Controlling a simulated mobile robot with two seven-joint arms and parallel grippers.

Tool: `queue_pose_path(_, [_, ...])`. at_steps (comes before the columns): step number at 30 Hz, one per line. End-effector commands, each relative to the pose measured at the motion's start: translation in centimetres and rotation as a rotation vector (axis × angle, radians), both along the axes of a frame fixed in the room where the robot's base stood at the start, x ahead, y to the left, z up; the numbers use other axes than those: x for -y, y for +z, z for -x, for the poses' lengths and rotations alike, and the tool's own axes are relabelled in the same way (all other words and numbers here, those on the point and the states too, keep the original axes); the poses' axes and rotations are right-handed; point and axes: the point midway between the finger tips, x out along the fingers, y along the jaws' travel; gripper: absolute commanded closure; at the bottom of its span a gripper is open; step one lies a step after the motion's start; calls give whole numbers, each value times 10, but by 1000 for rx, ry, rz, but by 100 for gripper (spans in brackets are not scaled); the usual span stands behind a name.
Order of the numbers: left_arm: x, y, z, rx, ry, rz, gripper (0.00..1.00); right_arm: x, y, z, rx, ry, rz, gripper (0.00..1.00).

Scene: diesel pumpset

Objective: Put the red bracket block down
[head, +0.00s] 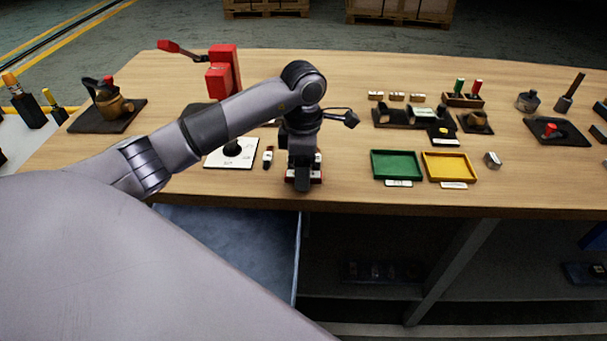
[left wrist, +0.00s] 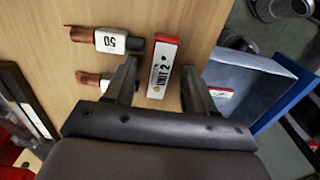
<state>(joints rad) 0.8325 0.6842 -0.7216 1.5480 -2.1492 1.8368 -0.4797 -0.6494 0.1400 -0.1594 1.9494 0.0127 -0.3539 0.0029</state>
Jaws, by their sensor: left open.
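The red bracket block (left wrist: 163,62) has a white top face marked "UNIT 2" in the left wrist view. It appears to rest on the wooden tabletop near the front edge. My left gripper (left wrist: 158,78) is open, with one finger on each side of the block and gaps visible. In the head view my left gripper (head: 303,182) points down at the front edge of the bench. There it hides most of the block, and only bits of red and white (head: 318,174) show beside the fingers. My right gripper is not in view.
Copper-ended pieces (left wrist: 110,40), one labelled 50, lie left of the block. A white plate with a black knob (head: 232,152) stands left of the gripper. Green (head: 396,151) and yellow (head: 449,154) trays are to the right. A blue-grey surface (head: 240,240) lies below the bench edge.

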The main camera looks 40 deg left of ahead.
Motion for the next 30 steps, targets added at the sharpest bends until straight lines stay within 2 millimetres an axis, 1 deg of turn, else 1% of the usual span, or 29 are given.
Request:
queue_pose_path(3, [0,0,0,1,0,1,45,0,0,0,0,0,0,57])
queue_pose_path(4, [0,0,0,1,0,1,51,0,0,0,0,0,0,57])
queue_pose_path(5, [0,0,0,1,0,1,61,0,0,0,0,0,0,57])
queue_pose_path(6, [0,0,0,1,0,1,74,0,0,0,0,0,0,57])
queue_pose_path(8, [0,0,0,1,0,1,94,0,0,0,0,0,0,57])
queue_pose_path(9, [0,0,0,1,0,1,100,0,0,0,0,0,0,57])
queue_pose_path(18, [0,2,0,1,0,0,100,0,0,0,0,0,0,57])
queue_pose_path(22, [0,8,-1,4,0,0,100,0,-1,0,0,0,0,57])
queue_pose_path(26, [0,22,-1,6,1,0,100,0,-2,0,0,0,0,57])
queue_pose_path(29, [0,41,-2,7,0,0,100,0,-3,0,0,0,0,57])
queue_pose_path(30, [0,51,-2,9,0,0,100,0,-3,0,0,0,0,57])
